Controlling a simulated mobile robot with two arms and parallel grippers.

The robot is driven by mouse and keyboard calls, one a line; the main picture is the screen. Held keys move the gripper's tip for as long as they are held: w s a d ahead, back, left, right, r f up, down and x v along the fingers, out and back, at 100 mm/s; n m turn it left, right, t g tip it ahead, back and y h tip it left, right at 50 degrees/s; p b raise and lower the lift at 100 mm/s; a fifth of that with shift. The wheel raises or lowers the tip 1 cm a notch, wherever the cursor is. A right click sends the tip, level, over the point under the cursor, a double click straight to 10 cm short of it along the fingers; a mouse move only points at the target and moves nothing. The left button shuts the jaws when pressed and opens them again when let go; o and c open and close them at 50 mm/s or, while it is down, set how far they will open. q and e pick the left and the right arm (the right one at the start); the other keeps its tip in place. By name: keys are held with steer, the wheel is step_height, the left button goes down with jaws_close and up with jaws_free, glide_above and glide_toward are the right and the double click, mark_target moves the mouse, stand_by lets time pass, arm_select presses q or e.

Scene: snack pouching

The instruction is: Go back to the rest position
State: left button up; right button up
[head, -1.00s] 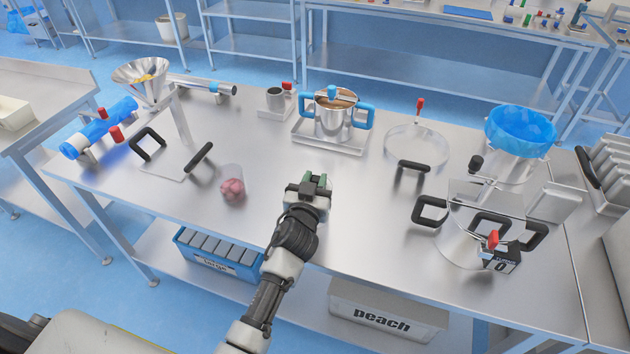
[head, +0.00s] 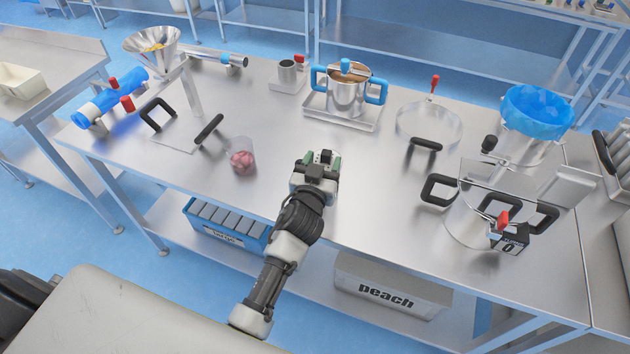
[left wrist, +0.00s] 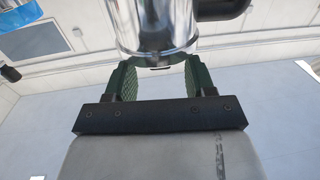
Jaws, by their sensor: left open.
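My left gripper (head: 322,160) is over the near middle of the steel table (head: 380,220) in the head view. It is empty, and its green finger pads stand apart in the left wrist view (left wrist: 153,82). A shiny steel vessel shows beyond the fingers there (left wrist: 157,25); I cannot tell its distance, and nothing is gripped. A clear pouch with pinkish contents (head: 242,160) stands on the table to the left of the gripper. My right gripper is not in view.
A pot with blue handles (head: 347,95) stands on a tray behind the gripper. A steel machine (head: 465,220) with black handles is at right, near a blue-lined container (head: 535,115). A funnel (head: 152,42) is at left. Bins (head: 390,290) sit on the lower shelf.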

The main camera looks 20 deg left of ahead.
arm_select(q)
steer(key=s+a+f+m+g+h, duration=0.1)
steer(key=s+a+f+g, duration=0.15)
steer(key=s+g, duration=0.9)
steer(key=s+a+f+m+g, duration=0.1)
steer(key=s+f+m+g, duration=0.2)
steer(key=s, duration=1.7)
step_height(320, 180, down, 28)
steer(key=n+g+b, duration=0.1)
steer(key=s+a+f+g+b, duration=0.1)
steer(key=s+a+f, duration=0.2)
steer(key=s+f, duration=1.4)
steer(key=shift+s, duration=0.15)
steer(key=shift+f+g, duration=0.1)
steer(key=shift+g, duration=0.15)
